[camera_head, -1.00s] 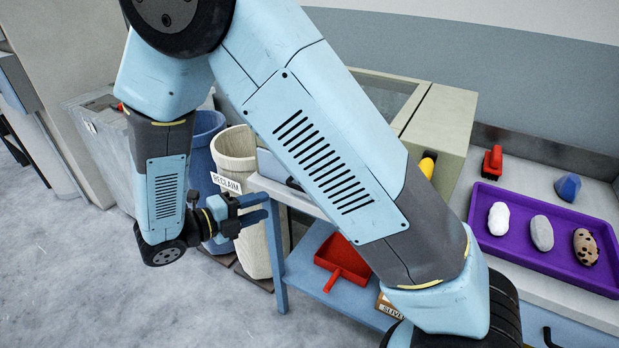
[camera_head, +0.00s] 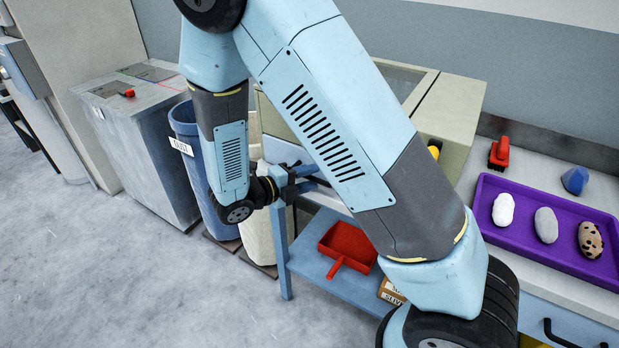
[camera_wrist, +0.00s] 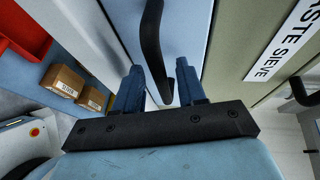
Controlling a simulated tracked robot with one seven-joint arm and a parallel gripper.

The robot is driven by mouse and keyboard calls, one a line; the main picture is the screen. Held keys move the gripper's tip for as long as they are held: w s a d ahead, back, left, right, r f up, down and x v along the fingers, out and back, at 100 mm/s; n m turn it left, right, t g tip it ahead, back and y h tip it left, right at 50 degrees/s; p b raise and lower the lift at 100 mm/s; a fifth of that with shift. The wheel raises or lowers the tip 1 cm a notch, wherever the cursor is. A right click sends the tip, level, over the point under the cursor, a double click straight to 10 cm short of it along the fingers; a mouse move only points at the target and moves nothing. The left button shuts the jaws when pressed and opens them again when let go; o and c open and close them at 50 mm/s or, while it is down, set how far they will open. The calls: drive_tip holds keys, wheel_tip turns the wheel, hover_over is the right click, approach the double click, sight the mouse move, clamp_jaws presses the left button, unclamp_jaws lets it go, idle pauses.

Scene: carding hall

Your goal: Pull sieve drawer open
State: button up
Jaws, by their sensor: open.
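My gripper (camera_wrist: 160,80) is open, with its two blue fingers on either side of a dark curved handle (camera_wrist: 152,38) in the wrist view. I cannot tell whether the fingers touch the handle. In the head view my gripper (camera_head: 290,184) is at the pale blue drawer front (camera_head: 284,151), above the lower shelf. My arm hides much of the drawer and the sieve housing (camera_head: 447,108).
A red dustpan (camera_head: 349,243) and a small carton (camera_head: 390,291) sit on the lower shelf (camera_head: 318,262). A blue bin (camera_head: 187,130) and a cream bin (camera_head: 258,236) stand left of it. A purple tray (camera_head: 520,229) is on the right counter. Floor in front is clear.

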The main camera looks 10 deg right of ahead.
drive_tip(key=shift+w+d, duration=0.15)
drive_tip(key=shift+d, duration=0.15)
drive_tip(key=shift+c, duration=0.2)
drive_tip(key=shift+f, duration=0.1)
clamp_jaws()
